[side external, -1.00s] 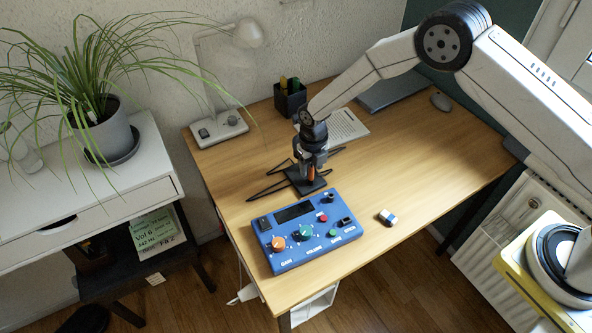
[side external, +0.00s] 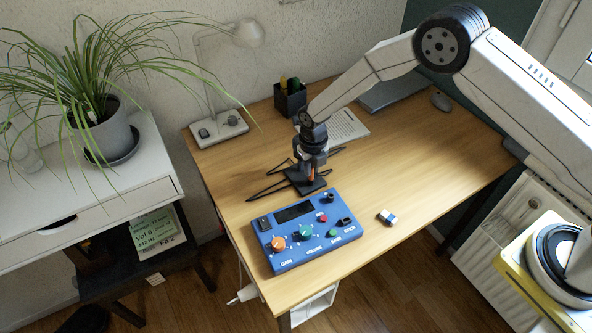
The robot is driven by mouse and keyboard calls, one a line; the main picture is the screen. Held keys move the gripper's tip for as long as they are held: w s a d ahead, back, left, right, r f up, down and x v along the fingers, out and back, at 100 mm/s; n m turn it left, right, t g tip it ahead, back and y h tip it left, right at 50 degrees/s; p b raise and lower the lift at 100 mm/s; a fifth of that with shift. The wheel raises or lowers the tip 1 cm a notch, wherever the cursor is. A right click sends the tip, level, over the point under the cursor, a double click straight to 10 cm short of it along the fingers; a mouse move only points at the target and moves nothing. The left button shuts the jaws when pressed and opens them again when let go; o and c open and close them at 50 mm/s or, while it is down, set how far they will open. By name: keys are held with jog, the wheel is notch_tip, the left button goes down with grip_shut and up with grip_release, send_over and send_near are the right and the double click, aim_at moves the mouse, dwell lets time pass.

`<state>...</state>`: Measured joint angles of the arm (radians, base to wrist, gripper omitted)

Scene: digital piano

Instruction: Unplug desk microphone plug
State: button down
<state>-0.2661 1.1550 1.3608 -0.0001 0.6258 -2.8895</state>
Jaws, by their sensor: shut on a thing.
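My gripper (side external: 313,170) points straight down over the middle of the desk, just behind the blue box. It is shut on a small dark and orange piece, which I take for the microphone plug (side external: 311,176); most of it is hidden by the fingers. Directly below is a dark square base (side external: 303,186) with thin black legs spread on the desk. I cannot tell whether the plug is seated in the base or just clear of it. No microphone can be made out.
A blue control box (side external: 304,231) with knobs stands close in front. A small blue-white block (side external: 387,217) lies to its right. Behind are a pen cup (side external: 290,100), a paper sheet (side external: 347,125), a lamp (side external: 219,128) and a mouse (side external: 440,101). The desk's right side (side external: 440,150) is clear.

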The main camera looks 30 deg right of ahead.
jog(key=shift+r, duration=1.35)
dwell(1.0)
jog(key=shift+r, duration=2.35)
